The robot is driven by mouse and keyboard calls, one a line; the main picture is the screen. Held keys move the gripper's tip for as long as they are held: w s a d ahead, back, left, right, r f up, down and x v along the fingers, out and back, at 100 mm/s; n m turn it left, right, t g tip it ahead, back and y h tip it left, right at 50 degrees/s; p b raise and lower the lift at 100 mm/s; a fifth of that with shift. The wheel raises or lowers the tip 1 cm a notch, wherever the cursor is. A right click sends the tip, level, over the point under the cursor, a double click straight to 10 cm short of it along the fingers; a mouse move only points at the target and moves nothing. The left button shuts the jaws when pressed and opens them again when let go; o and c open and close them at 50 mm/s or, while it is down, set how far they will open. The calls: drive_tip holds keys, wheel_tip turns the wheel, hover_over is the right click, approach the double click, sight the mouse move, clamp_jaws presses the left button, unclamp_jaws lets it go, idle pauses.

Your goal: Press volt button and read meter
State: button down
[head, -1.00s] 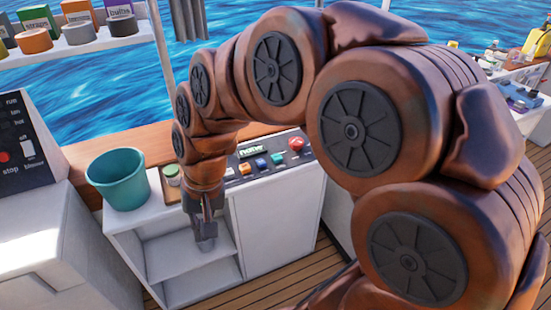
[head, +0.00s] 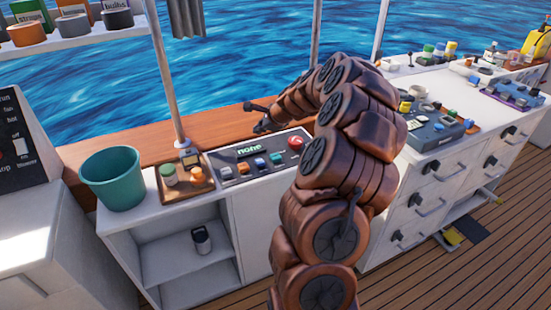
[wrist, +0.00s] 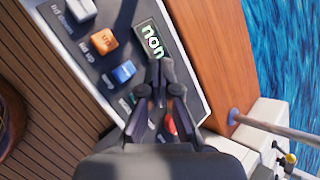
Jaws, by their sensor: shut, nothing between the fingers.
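The button panel (head: 230,172) is a dark sloping console on the white cabinet, shown in the head view. Its display (head: 249,149) reads "none"; in the wrist view the display (wrist: 154,42) is partly covered by my fingers. A white button (head: 229,174), an orange button (head: 244,168), a blue button (head: 260,162), a teal button (head: 276,158) and a red knob (head: 296,142) sit on it. Their labels are too blurred to tell which is volt. My gripper (wrist: 160,72) is shut and empty, over the panel in the wrist view. The head view shows it small above the panel's back edge.
A teal bucket (head: 113,180) and a wooden tray (head: 205,184) with small jars stand left of the panel. A dark handheld device (head: 201,240) stands on the open shelf below. A post (head: 165,70) rises behind. Cluttered drawers (head: 425,205) stand to the right.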

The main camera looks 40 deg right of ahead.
drive_tip(key=s+d+f+m+h, duration=0.1)
drive_tip(key=d+f+m, duration=0.1)
drive_tip(key=d, duration=0.4)
drive_tip(key=shift+s+d+m, duration=0.25)
drive_tip(key=shift+d+m, duration=0.05)
drive_tip(key=shift+d, duration=0.05)
drive_tip(key=shift+f, duration=0.2)
drive_tip(key=b, duration=0.7)
hover_over(273, 154)
drive_tip(key=s, duration=0.2)
wheel_tip(273, 154, down, 6)
drive_tip(key=shift+a+f, duration=0.15)
drive_tip(key=shift+f, duration=1.15)
drive_tip(key=shift+f, duration=1.3)
idle(0.6)
drive_tip(key=shift+r, duration=0.15)
drive_tip(key=shift+r+p, duration=1.1)
drive_tip(key=shift+r, duration=0.05)
